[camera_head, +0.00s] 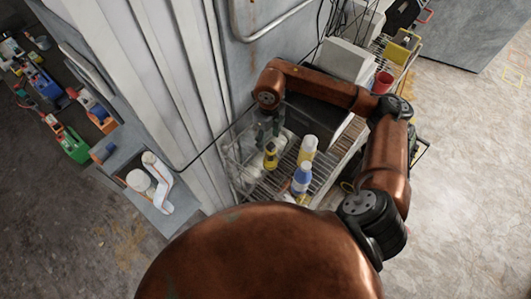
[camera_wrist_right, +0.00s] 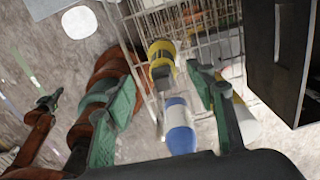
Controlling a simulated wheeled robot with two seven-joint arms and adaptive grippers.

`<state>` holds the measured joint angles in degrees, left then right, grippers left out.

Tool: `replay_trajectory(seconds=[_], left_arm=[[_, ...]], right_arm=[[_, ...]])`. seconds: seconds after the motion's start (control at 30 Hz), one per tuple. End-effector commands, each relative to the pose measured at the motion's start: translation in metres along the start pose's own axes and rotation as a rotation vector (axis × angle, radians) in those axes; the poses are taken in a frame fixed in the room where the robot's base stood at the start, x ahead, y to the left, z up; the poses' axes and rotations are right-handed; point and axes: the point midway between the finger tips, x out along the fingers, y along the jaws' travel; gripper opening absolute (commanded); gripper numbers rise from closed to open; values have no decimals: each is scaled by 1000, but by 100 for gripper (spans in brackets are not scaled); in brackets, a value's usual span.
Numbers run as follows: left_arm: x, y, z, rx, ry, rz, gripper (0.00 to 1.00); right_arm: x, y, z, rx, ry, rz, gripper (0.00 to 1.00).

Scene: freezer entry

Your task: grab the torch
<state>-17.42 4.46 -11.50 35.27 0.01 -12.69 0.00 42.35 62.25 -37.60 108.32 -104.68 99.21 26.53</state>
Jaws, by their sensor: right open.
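The torch (camera_head: 270,157), yellow and black, stands on a wire rack shelf, just below my right gripper in the head view. It also shows in the right wrist view (camera_wrist_right: 162,66), ahead of the fingers and between their tips. My right gripper (camera_head: 266,132) is open and empty, its greenish fingers spread. In the right wrist view the fingers (camera_wrist_right: 164,82) sit on either side of the torch's line; I cannot tell if they touch it.
A blue and white bottle (camera_head: 302,178) and a yellow-white bottle (camera_head: 308,149) stand close beside the torch on the wire rack (camera_head: 266,192). A grey corrugated wall (camera_head: 190,80) rises left of the rack. A red cup (camera_head: 383,82) is behind. Open floor (camera_head: 465,180) lies right.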

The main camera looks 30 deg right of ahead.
Motion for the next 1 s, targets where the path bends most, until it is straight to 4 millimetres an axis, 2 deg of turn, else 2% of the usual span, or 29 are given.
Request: replay_trajectory(seconds=[0.1,0.23,0.63,0.8,1.0], left_arm=[[12,0,4,0,-5,-1,0],[14,0,3,1,-3,-1,0],[-8,-4,-15,3,20,-3,0],[-16,-4,-13,2,17,-3,0],[-16,-4,-8,2,10,-3,0]], right_arm=[[12,-3,-2,3,3,-7,51],[18,-2,-2,3,3,-6,51],[59,0,-7,0,6,-1,51],[82,0,-7,0,3,-2,51],[92,-1,-6,-1,1,-4,51]])
